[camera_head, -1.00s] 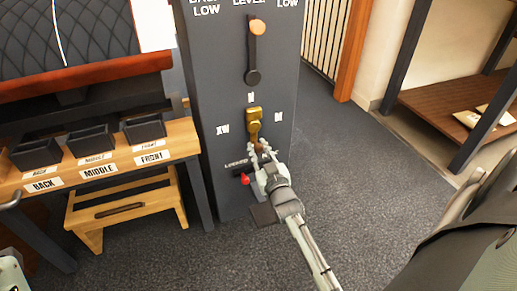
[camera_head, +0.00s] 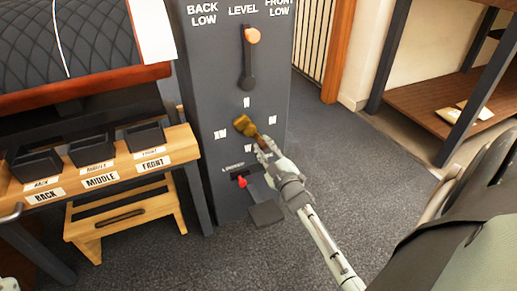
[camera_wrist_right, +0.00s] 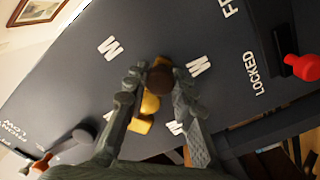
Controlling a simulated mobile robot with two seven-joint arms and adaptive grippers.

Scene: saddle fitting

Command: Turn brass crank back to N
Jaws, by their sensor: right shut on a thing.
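The brass crank (camera_head: 244,125) is on the front of a dark grey upright panel, inside a ring of white letter labels. Its arm slants down to the right to a brown knob, which shows in the right wrist view (camera_wrist_right: 160,78). My right gripper (camera_head: 263,147) is shut around the crank's knob end, with one finger on each side in the wrist view. The top label (camera_head: 247,102) is too small to read in the head view; a white letter label (camera_wrist_right: 110,47) shows in the wrist view. My left gripper is not in view.
A lever with an orange-brown knob (camera_head: 252,35) is above the crank. A red knob (camera_head: 242,182) is below it by a LOCKED label (camera_wrist_right: 257,78). A wooden bench with dark bins (camera_head: 92,149) and a step stool (camera_head: 120,216) stand left. The floor (camera_head: 365,165) right of the panel is clear.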

